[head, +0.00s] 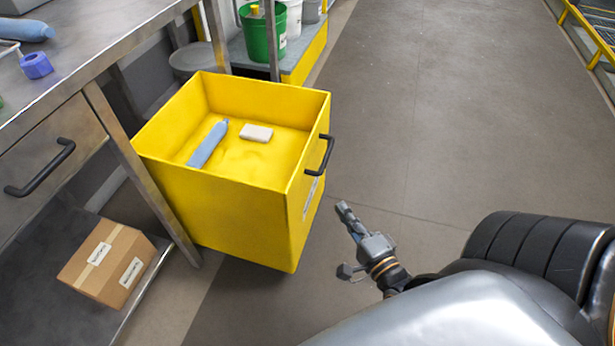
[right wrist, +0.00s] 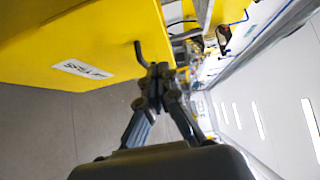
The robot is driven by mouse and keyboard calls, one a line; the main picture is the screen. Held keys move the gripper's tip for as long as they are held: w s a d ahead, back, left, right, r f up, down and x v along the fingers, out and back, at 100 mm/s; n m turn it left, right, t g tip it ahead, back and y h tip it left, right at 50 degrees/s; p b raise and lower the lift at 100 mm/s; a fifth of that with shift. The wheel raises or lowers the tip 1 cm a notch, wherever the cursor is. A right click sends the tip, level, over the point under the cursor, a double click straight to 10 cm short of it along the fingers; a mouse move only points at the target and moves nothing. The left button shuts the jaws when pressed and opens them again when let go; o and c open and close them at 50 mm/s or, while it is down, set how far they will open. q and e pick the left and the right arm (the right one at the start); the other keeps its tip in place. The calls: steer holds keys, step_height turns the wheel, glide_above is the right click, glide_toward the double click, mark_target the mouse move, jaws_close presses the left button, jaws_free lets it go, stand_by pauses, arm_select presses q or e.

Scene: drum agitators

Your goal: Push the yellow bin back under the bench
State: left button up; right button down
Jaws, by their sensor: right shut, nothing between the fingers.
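The yellow bin (head: 232,218) is an open-topped box that sticks out from under the metal bench (head: 112,35) into the aisle. A blue bottle-like item (head: 208,144) and a small pale block (head: 256,133) lie inside it. A black handle (head: 320,156) is on its right side. My right gripper (head: 345,214) is shut and empty, to the right of the bin and apart from it in the head view. In the right wrist view, its fingertips (right wrist: 158,72) appear close to the handle (right wrist: 140,54) and the labelled yellow side (right wrist: 62,42); contact cannot be told. My left gripper is not in view.
A cardboard box (head: 107,262) sits on the bench's lower shelf. A bench leg (head: 140,170) stands close to the bin's left side. A green bucket (head: 262,35) stands on a yellow-edged platform behind. The grey floor (head: 440,120) to the right is clear.

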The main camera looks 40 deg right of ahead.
steer(key=b, duration=0.1)
glide_toward(300, 167)
steer(key=w+d, duration=0.3)
steer(key=w+a, duration=0.1)
steer(key=w+a+b, duration=0.1)
steer(key=shift+w+a+r, duration=0.2)
steer(key=shift+w+a, duration=0.05)
